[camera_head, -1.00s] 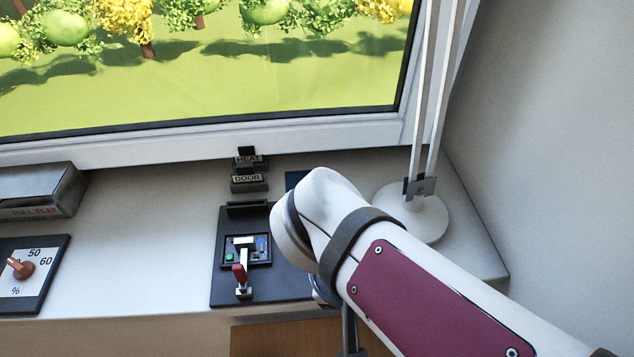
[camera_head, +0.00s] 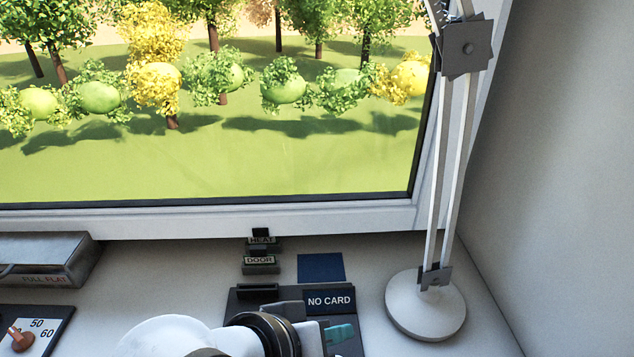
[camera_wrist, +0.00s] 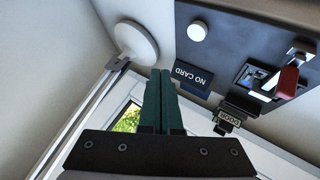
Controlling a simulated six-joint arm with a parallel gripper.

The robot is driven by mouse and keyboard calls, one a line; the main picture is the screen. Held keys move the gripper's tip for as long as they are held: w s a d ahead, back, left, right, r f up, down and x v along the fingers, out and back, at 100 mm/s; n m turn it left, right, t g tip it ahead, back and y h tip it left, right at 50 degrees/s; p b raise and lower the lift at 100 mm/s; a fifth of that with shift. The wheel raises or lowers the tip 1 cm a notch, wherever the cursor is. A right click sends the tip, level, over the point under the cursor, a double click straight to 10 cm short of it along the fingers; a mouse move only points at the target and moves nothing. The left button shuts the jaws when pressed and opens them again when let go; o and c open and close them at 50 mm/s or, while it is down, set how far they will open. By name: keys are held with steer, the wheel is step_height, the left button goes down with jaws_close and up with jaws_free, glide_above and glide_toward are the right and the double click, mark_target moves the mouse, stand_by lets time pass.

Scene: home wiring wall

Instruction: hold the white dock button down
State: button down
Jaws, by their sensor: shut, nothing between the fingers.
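The white dock button (camera_wrist: 197,32) is a small round knob on the dark panel (camera_wrist: 220,50) in the wrist view. It stands above the NO CARD label and left of the red-handled lever. My gripper (camera_wrist: 161,73) has two teal fingers, shut together and empty. In the wrist view their tips are below and left of the button, beside the NO CARD label, apart from the button in the picture. The teal fingers also show in the head view (camera_head: 338,333), below the NO CARD label.
The NO CARD label (camera_head: 330,302) sits on the panel. A lamp base (camera_head: 425,306) stands to its right, with its upright rods. DOOR (camera_head: 261,265) and HEAT (camera_head: 262,243) switches are behind it, beside a blue square (camera_head: 320,267). The red lever (camera_wrist: 287,82) stands up from the panel.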

step_height(320, 180, down, 6)
steer(key=shift+f, duration=0.25)
stand_by(2.0)
steer(key=shift+f, duration=0.4)
steer(key=shift+f, duration=0.45)
stand_by(1.2)
steer(key=shift+r, duration=0.1)
stand_by(3.0)
steer(key=shift+r, duration=0.8)
